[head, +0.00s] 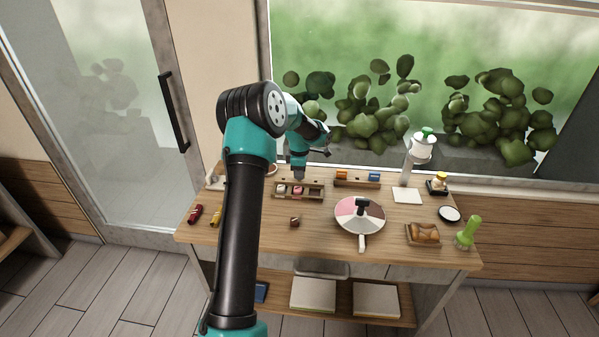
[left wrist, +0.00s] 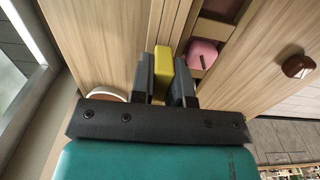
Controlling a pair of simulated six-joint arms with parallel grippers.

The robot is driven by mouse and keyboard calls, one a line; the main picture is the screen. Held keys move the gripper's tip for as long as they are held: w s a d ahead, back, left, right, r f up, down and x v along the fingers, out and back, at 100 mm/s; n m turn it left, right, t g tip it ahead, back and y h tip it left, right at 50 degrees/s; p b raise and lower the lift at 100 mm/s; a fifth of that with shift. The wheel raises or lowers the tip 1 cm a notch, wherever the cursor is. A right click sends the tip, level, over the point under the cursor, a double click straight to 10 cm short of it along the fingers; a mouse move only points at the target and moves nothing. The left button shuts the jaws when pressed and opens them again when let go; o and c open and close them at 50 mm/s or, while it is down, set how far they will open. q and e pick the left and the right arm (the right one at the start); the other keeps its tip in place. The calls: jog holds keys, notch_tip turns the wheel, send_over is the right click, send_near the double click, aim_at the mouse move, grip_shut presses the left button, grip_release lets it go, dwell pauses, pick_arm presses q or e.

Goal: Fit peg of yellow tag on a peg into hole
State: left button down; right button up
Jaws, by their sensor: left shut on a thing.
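My left gripper (head: 298,178) is shut on the yellow tag (left wrist: 163,66), which shows between the two dark fingers in the left wrist view. Its peg is hidden there, and I cannot make out the tag in the head view. The gripper is over the back part of a wooden tray (head: 312,197) with compartments. A pink tag (left wrist: 203,52) sits in that tray just right of the fingers; it also shows in the head view (head: 298,190). I cannot see the hole under the yellow tag, nor whether the peg touches the wood. My right gripper is not in view.
A small brown piece (head: 295,221) lies in front of the tray. A round divided board (head: 345,222) with a handle is to its right. A rack with orange and blue pieces (head: 374,177) stands behind. Red (head: 195,214) and yellow (head: 215,218) items lie at the left.

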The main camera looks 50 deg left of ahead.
pick_arm(q)
jog(key=shift+f, duration=0.6)
jog(key=c, duration=1)
grip_release()
notch_tip(320, 180, up, 17)
jog(key=shift+r, duration=0.2)
dwell(0.4)
